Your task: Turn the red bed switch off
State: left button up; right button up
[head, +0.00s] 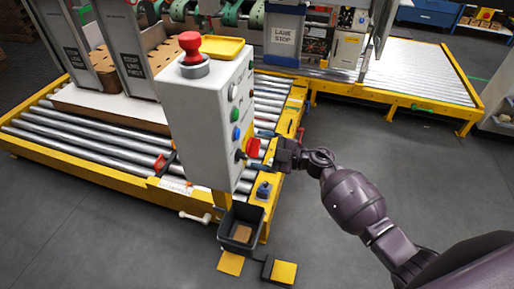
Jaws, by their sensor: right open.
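The red switch (253,147) sits low on the right-hand face of the grey control box (190,125); its exact turn position is too small to read. My right gripper (267,160) is just to the right of and slightly below the red switch, open, with its fingers pointing at the box. I cannot tell whether the fingers touch the switch. A dark knob (240,155) is beside the switch, to its left. My left gripper is not in view.
A yellow-framed roller conveyor (75,128) lies behind. A black bin (240,230) and yellow pedals (284,271) are below. Floor at right is clear.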

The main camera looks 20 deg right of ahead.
jog(key=shift+x, duration=0.75)
jog(key=c, duration=0.9)
